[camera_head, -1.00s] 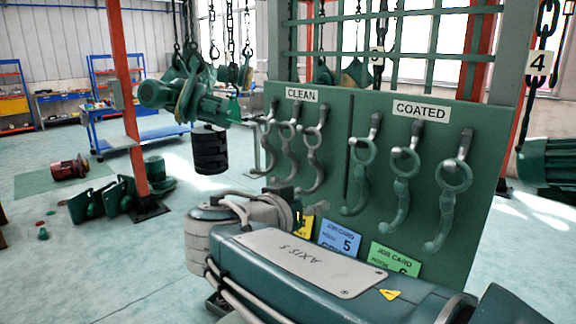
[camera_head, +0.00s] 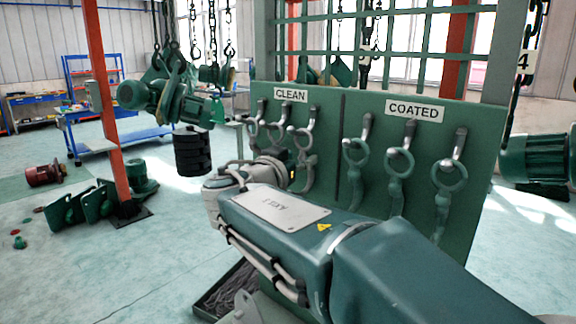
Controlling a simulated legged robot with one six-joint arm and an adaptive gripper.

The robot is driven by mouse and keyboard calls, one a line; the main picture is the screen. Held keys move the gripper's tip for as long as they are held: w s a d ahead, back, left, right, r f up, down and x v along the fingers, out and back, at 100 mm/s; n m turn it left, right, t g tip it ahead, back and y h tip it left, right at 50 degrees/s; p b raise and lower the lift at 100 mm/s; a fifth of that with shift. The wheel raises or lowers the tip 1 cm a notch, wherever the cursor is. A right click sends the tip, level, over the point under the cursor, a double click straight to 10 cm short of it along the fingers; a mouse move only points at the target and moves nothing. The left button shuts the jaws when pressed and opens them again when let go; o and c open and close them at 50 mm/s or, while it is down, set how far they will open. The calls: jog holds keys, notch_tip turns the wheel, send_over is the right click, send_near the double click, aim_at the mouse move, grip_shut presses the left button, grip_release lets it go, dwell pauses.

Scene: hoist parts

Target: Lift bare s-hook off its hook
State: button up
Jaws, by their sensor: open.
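Bare metal s-hooks hang by their rings from pegs under the CLEAN label (camera_head: 290,95) on the green board. The right one (camera_head: 308,172) shows most of its length. The middle one (camera_head: 277,133) and left one (camera_head: 252,127) have their lower parts hidden behind my wrist. Green-coated s-hooks hang under the COATED label (camera_head: 414,111), such as the nearest one to the divider (camera_head: 354,178). My gripper (camera_head: 280,174) is partly in view in front of the lower clean hooks, mostly hidden by my wrist. It is open, and I see nothing held in it.
A dark vertical divider (camera_head: 340,150) splits the board. A green hoist with a black container (camera_head: 192,151) hangs left of it. An orange post (camera_head: 103,110) stands further left. A tray of chain (camera_head: 228,292) lies below my arm. Open floor is at the left.

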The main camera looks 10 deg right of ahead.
jog(key=shift+w+d, duration=0.25)
jog(key=shift+d, duration=0.4)
jog(key=c, duration=0.8)
jog(key=shift+a, duration=0.15)
grip_shut()
